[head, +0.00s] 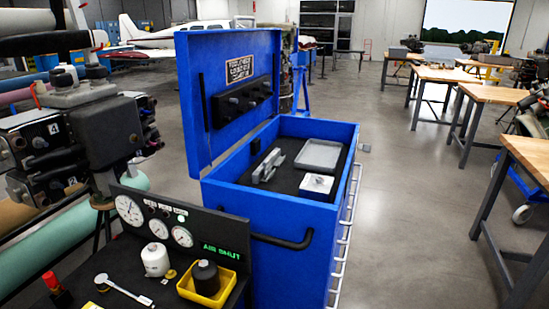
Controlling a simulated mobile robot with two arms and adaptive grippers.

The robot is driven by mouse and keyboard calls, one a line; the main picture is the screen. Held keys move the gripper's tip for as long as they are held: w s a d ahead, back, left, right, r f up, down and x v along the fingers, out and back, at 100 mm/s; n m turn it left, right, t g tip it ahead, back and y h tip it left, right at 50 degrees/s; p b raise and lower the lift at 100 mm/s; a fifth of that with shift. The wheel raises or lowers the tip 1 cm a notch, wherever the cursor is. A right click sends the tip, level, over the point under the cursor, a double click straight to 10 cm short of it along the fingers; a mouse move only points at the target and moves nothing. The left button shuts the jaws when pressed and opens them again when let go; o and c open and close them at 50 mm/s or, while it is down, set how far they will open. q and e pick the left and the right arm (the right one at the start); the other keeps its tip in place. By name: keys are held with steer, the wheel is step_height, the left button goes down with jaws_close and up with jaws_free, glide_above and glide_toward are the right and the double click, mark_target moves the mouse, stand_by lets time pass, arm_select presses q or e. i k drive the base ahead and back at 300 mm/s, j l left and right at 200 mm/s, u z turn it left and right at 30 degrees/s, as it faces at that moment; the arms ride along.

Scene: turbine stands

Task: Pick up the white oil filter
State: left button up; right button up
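The white oil filter (156,260) stands upright on a dark bench top (120,270) at the lower left of the head view. It is in front of a black gauge panel (190,228) and just left of a yellow tray (208,286). A small yellow piece lies at its lower right side. Neither of my grippers shows in the head view, and I see nothing holding the filter.
A dark canister (205,276) stands in the yellow tray. A pale wrench-like tool (122,289) and a red-topped item (54,287) lie left of it. A blue tool cabinet (268,245) with raised lid stands right behind. Dark engine equipment (90,135) crowds the left.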

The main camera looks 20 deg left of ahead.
mark_target(157, 263)
steer(key=u, duration=3)
steer(key=z, duration=1.6)
steer(key=j+z, duration=0.2)
steer(key=j, duration=1.4)
